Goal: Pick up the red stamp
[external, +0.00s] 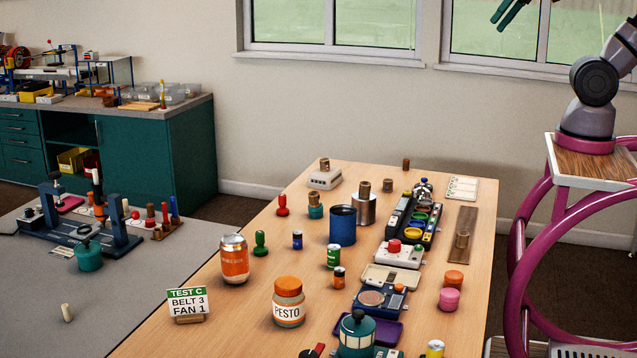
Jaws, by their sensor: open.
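A small red stamp (282,206) with a knobbed handle stands upright near the left edge of the wooden table. A green stamp (260,243) of like shape stands nearer the camera. My gripper (503,19) is at the top right, in front of the window, high above the table and far from the red stamp. Its green fingers are open with nothing between them. Part of the gripper is cut off by the top edge.
The wooden table (235,318) is crowded. A teal-based stamp (315,207), a blue cup (343,226), an orange can (234,259) and a pesto jar (289,302) stand around the stamps. Devices and trays line the right side. Bare wood surrounds the red stamp.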

